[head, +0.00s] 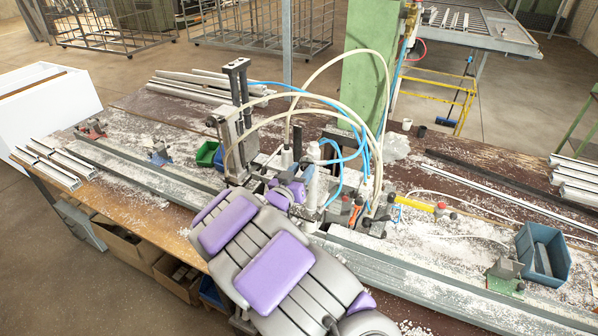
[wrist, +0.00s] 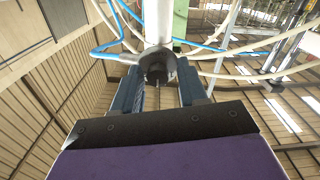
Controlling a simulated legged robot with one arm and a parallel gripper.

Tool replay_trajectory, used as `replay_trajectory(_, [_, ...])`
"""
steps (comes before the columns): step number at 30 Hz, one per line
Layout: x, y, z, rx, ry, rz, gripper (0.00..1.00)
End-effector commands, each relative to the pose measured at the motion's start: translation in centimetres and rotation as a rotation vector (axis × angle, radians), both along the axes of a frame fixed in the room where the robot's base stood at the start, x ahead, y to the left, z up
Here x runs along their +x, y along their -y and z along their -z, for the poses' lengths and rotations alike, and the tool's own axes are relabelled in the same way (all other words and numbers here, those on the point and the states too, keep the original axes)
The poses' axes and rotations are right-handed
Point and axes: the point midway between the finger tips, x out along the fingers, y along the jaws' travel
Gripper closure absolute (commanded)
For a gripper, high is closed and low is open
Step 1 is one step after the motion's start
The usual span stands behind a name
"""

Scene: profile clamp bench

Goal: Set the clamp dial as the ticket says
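The clamp machine (head: 312,185) stands mid-bench, with white cylinders, pale hoses and blue hoses. My gripper (head: 296,188) is against its front in the head view, partly hidden by my purple and grey arm. In the wrist view my gripper (wrist: 158,88) has two blue-grey fingers apart. A white cylinder (wrist: 158,22) with a dark round end (wrist: 158,66) lies between and beyond the fingertips. Gaps show beside the dark end, and I see no clear contact. I cannot tell whether this dark end is the clamp dial. I cannot make out a ticket or any dial marks.
Long metal profiles (head: 430,275) run along the bench front. A blue bin (head: 543,252) and a small clamp block (head: 506,277) stand at right. A green bin (head: 207,153) is left of the machine. A green post (head: 365,75) rises behind. Hoses arch closely over my gripper.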

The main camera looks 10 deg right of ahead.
Motion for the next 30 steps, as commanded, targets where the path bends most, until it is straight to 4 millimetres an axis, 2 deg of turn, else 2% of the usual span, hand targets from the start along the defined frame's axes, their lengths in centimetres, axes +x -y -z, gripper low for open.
replay_trajectory(1, [0.0, 0.05, -0.01, 0.0, 0.0, 0.0, 0.63])
replay_trajectory(13, [-0.12, -0.59, -0.04, -0.004, 0.001, -0.001, 1.0])
replay_trajectory(23, [-0.2, -0.64, -0.19, -0.032, -0.022, -0.001, 1.0])
replay_trajectory(30, [-0.23, -0.68, -0.5, -0.139, -0.101, -0.001, 1.0])
